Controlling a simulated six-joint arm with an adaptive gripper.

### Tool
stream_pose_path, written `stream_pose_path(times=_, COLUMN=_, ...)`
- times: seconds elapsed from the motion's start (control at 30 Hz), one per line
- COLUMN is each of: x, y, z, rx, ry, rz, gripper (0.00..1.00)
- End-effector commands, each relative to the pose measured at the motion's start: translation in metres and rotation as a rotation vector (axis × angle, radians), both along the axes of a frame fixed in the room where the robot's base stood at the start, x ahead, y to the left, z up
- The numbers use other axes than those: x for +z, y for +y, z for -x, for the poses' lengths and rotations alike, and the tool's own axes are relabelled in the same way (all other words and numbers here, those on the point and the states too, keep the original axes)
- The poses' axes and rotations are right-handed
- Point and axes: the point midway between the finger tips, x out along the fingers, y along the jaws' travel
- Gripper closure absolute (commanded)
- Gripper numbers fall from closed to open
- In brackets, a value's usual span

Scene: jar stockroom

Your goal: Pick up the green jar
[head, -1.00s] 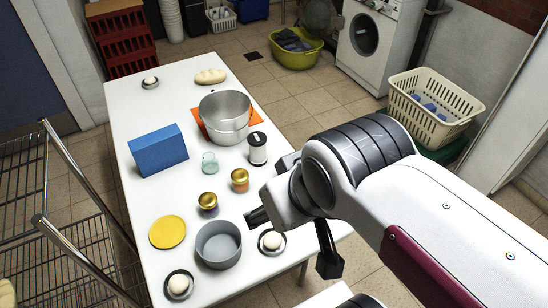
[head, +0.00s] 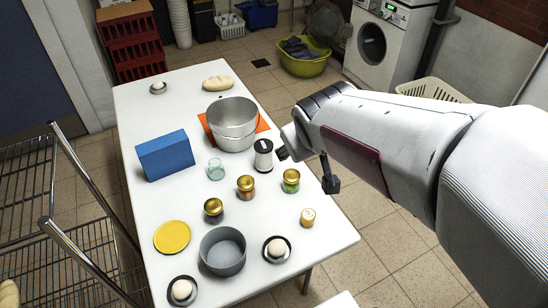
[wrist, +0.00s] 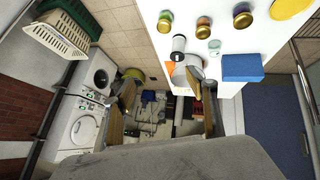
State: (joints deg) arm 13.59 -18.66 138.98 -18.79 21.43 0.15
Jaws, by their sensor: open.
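The green jar (head: 291,182) has a gold lid and stands upright near the right edge of the white table. It also shows in the wrist view (wrist: 203,28), at the top. My gripper (head: 308,169) is open and empty, close beside the jar in the head view, with its fingers toward the table's right edge. In the wrist view my gripper (wrist: 160,86) has its fingers spread apart, and the jar lies above them, not between them.
A black-and-white canister (head: 263,157) stands behind the green jar, near a metal pot (head: 232,125). A grey pot (head: 222,251) is at the front.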

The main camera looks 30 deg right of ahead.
Motion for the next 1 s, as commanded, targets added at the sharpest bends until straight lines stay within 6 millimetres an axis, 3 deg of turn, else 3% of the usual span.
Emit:
stream_pose_path(times=0.5, x=-0.045, y=-0.068, z=-0.072, rx=0.087, ry=-0.051, rz=0.102, gripper=0.43)
stream_pose_path(times=1.0, x=-0.111, y=-0.110, z=-0.115, rx=0.222, ry=-0.112, rz=0.097, gripper=0.43)
